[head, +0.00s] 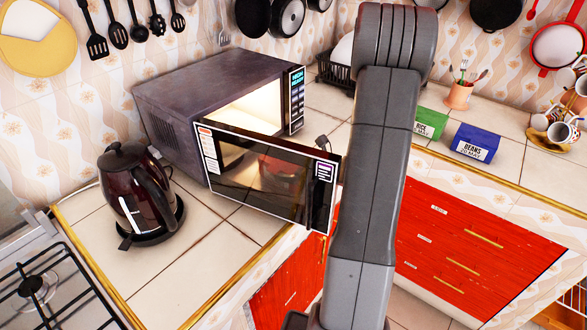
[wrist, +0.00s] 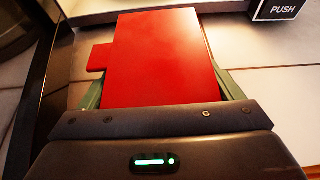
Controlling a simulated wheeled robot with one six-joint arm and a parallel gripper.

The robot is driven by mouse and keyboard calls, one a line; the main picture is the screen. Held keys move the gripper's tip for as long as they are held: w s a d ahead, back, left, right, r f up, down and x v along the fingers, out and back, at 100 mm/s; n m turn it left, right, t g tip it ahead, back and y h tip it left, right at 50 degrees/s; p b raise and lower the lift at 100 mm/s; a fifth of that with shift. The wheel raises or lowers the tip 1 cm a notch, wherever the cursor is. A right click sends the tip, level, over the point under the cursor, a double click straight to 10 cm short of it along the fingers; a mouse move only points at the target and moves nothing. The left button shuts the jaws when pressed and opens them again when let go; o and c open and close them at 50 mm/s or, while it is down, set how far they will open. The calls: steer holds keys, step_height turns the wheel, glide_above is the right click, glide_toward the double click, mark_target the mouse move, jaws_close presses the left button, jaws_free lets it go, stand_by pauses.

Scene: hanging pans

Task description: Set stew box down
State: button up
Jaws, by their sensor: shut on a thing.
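The stew box (wrist: 160,60) is a plain red box in the wrist view, with a small red tab on its left side; no label shows on the face I see. My gripper (wrist: 162,88) is shut on it, with one greenish finger along each side. Pale tiles show under and around the box, but I cannot tell whether it touches them.
The lit microwave (head: 205,92) stands open, its door (head: 265,180) swung out over the counter. A dark kettle (head: 135,190) stands to its left. Green rice box (head: 430,123) and blue beans box (head: 475,142) stand right of my arm. Tiled counter (head: 520,175) is clear before them.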

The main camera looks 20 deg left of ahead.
steer(key=shift+f, duration=0.15)
steer(key=shift+f, duration=0.15)
steer(key=o, duration=1.1)
steer(key=shift+o, duration=0.2)
